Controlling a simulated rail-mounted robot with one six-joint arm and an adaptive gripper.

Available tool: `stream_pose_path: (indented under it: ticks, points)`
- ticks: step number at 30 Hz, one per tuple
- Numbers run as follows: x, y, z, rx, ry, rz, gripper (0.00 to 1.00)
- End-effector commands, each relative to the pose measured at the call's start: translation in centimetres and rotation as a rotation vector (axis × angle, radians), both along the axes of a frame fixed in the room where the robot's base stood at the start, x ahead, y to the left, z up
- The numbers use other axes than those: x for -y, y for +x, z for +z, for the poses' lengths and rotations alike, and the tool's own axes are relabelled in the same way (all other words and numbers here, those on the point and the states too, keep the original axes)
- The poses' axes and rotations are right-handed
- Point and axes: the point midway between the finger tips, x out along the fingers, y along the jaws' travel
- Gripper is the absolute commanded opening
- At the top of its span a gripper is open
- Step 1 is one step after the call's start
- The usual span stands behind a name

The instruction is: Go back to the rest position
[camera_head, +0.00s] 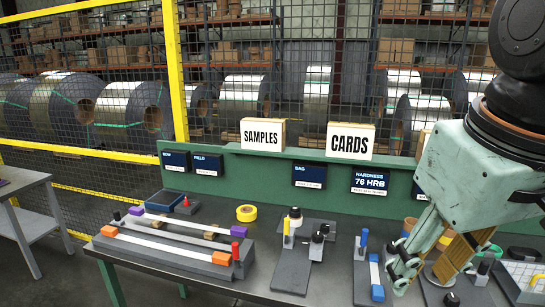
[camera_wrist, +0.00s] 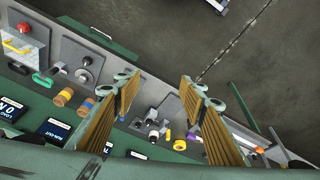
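My gripper (camera_head: 428,270) hangs over the right part of the bench, pointing down, with its pale green body at the right edge of the head view. In the wrist view my gripper (camera_wrist: 158,88) shows two fingers with ribbed tan pads standing well apart. Only the bench and its fixtures show between them, so it is open and empty. The grey-topped green bench (camera_head: 215,285) lies below it. Part of the bench's right side is hidden behind my arm in the head view.
Fixtures on the bench include a strip holder with orange ends (camera_head: 165,248), a yellow tape roll (camera_head: 246,213), and a black-and-grey gauge (camera_head: 318,243). SAMPLES (camera_head: 263,134) and CARDS (camera_head: 350,141) boxes stand on the back ledge. A side table (camera_head: 30,220) is at left; mesh fencing (camera_head: 90,100) stands behind.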

Motion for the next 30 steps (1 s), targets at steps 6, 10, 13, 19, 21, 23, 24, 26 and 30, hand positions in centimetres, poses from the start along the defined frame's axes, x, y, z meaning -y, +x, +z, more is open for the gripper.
stream_pose_path:
  ticks: [6, 10, 13, 19, 21, 23, 24, 26, 30]
  points:
    - [-0.7, -3.6, -1.1, 0.023, 0.024, -0.059, 0.38]
    - [-0.9, -5.4, -1.7, 0.034, 0.038, -0.094, 0.38]
    - [-1.1, -6.4, -2.2, 0.039, 0.047, -0.114, 0.38]
    - [-1.2, -7.4, -2.7, 0.045, 0.057, -0.135, 0.38]
    - [-1.2, -7.5, -2.7, 0.045, 0.058, -0.138, 0.38]
    - [-1.2, -7.6, -2.7, 0.046, 0.058, -0.139, 0.38]
    - [-1.2, -7.6, -2.7, 0.046, 0.058, -0.139, 0.38]
    - [-1.2, -7.5, -2.7, 0.046, 0.058, -0.139, 0.38]
    - [-1.2, -7.5, -2.7, 0.046, 0.058, -0.138, 0.38]
